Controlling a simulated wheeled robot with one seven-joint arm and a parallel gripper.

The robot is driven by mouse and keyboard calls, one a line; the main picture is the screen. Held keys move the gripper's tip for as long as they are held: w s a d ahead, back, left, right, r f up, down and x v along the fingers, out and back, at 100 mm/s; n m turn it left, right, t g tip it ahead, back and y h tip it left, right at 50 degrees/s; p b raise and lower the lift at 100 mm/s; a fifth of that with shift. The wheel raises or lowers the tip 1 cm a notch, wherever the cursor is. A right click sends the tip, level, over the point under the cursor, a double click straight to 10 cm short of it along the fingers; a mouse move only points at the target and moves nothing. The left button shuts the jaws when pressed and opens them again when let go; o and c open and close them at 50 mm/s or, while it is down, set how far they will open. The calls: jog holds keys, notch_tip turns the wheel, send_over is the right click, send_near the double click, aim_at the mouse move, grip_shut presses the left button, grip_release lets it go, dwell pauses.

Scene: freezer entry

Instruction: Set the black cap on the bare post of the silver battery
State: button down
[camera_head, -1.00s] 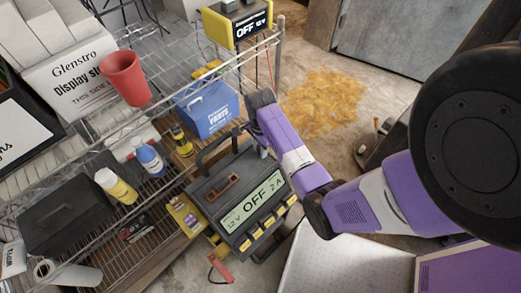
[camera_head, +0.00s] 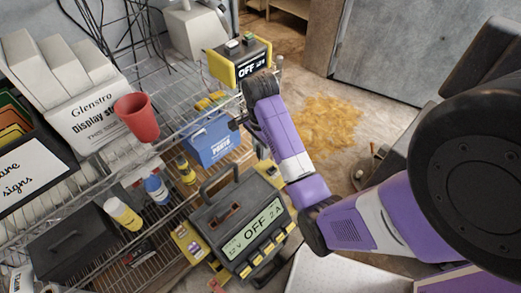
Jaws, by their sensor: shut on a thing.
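My gripper (camera_head: 238,122) is at the far end of my purple arm, in front of the blue bin and below the yellow-and-black OFF unit on the top shelf. It is small and dark in this view and partly hidden by my wrist. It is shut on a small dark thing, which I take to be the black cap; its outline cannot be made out. I cannot pick out the silver battery or its bare post in this view.
The yellow-and-black OFF unit (camera_head: 240,64) stands on the wire rack's top shelf, near a red cup (camera_head: 137,117). The blue bin (camera_head: 210,140) sits on a shelf below. A large grey charger (camera_head: 235,215) stands in front. Brown-stained floor (camera_head: 325,125) is open to the right.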

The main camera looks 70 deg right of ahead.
jog(key=shift+r+p, duration=1.7)
jog(key=shift+p, duration=0.35)
jog(key=shift+r+p, duration=0.35)
jog(key=shift+p, duration=0.1)
